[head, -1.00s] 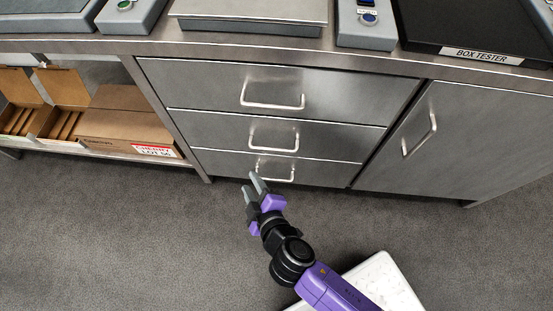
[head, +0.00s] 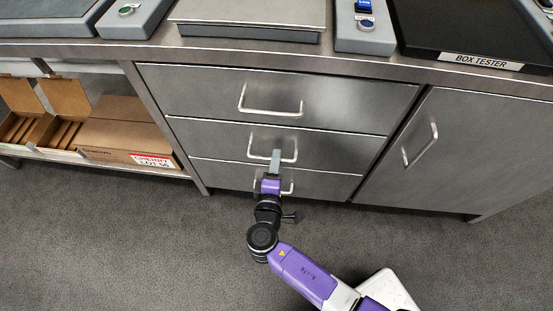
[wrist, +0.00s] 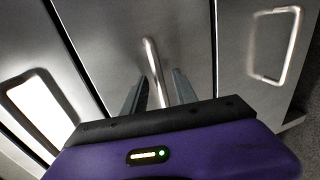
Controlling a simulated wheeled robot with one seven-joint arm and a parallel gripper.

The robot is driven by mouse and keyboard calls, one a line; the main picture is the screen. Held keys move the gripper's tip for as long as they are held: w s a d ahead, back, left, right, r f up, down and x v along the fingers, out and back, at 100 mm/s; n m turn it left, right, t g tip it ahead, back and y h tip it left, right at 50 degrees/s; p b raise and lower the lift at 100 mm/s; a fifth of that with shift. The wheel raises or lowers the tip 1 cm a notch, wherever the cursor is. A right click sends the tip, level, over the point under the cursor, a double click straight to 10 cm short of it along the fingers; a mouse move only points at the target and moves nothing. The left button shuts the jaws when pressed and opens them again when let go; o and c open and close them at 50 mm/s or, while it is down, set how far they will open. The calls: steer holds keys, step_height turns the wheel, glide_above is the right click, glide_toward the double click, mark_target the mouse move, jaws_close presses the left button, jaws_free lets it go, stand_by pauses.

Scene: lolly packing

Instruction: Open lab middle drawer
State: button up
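The middle drawer (head: 210,138) is shut, flush in the metal cabinet between the top and bottom drawers. Its silver bar handle (head: 296,152) is partly covered by my gripper (head: 276,154) in the head view. In the wrist view, the handle (wrist: 153,68) runs between the two grey fingers of my gripper (wrist: 160,92). The fingers are apart, one on each side of the bar, with gaps visible. Whether either finger touches the bar cannot be told.
The top drawer (head: 345,92) and bottom drawer (head: 220,177) are shut. A cabinet door (head: 460,150) with a handle is at right. Open shelves with cardboard boxes (head: 120,130) are at left. The grey floor (head: 130,240) in front is clear.

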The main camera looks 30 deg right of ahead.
steer(key=shift+w+d+f, duration=0.15)
steer(key=shift+w+d, duration=0.25)
steer(key=shift+w, duration=0.15)
jaws_close()
stand_by(1.1)
